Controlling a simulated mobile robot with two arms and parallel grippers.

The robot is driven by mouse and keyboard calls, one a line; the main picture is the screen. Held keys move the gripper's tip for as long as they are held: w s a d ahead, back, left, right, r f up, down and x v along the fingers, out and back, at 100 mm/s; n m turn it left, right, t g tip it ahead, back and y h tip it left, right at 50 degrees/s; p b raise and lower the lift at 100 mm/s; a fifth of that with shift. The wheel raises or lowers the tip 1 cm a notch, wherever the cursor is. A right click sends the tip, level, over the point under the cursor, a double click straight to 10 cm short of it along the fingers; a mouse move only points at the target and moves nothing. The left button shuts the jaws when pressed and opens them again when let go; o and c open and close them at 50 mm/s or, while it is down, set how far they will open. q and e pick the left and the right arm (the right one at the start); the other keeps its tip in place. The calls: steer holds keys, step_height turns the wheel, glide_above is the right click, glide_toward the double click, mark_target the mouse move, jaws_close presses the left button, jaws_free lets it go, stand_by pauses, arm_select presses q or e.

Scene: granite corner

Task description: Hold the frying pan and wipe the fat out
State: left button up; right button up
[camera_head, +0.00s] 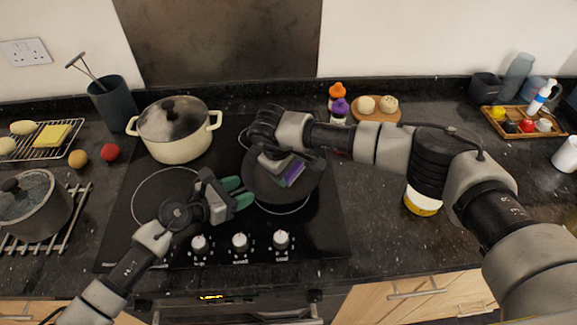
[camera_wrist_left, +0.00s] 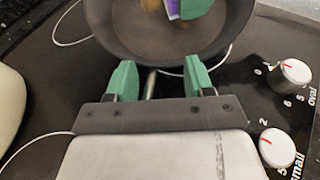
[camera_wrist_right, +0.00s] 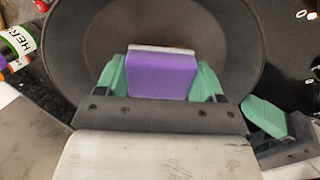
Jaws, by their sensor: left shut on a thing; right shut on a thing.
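The dark frying pan (camera_head: 265,190) sits on the right side of the black hob; its rim also shows in the left wrist view (camera_wrist_left: 240,30). My left gripper (camera_head: 238,193) is shut on the pan's thin metal handle (camera_wrist_left: 150,84) at the pan's left front. My right gripper (camera_head: 284,170) is shut on a purple sponge with a pale layer (camera_wrist_right: 162,78) and holds it inside the pan. I cannot tell whether the sponge touches the pan floor. A brownish film of fat (camera_wrist_left: 150,42) shows on the pan floor. My right arm hides the pan's far part.
A cream lidded pot (camera_head: 173,145) stands on the back left of the hob. Knobs (camera_head: 240,241) line the hob's front. A yellow-based jar (camera_head: 422,205) stands under my right arm.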

steer(key=shift+x, duration=0.9)
steer(key=shift+w+a, duration=0.5)
steer(key=shift+w, duration=0.25)
steer(key=shift+w+a, duration=0.45)
steer(key=shift+w, duration=0.3)
steer(key=shift+d+f, duration=0.1)
steer(key=shift+s+d, duration=0.4)
steer(key=shift+s, duration=0.4)
steer(key=shift+s+d, duration=0.45)
steer(key=shift+s, duration=0.35)
steer(key=shift+a, duration=0.25)
steer(key=shift+w+a+r, duration=0.1)
steer(key=shift+w+a, duration=0.35)
steer(key=shift+w, duration=0.25)
steer(key=shift+w+a+r, duration=0.1)
steer(key=shift+w+a, duration=0.35)
steer(key=shift+w, duration=0.35)
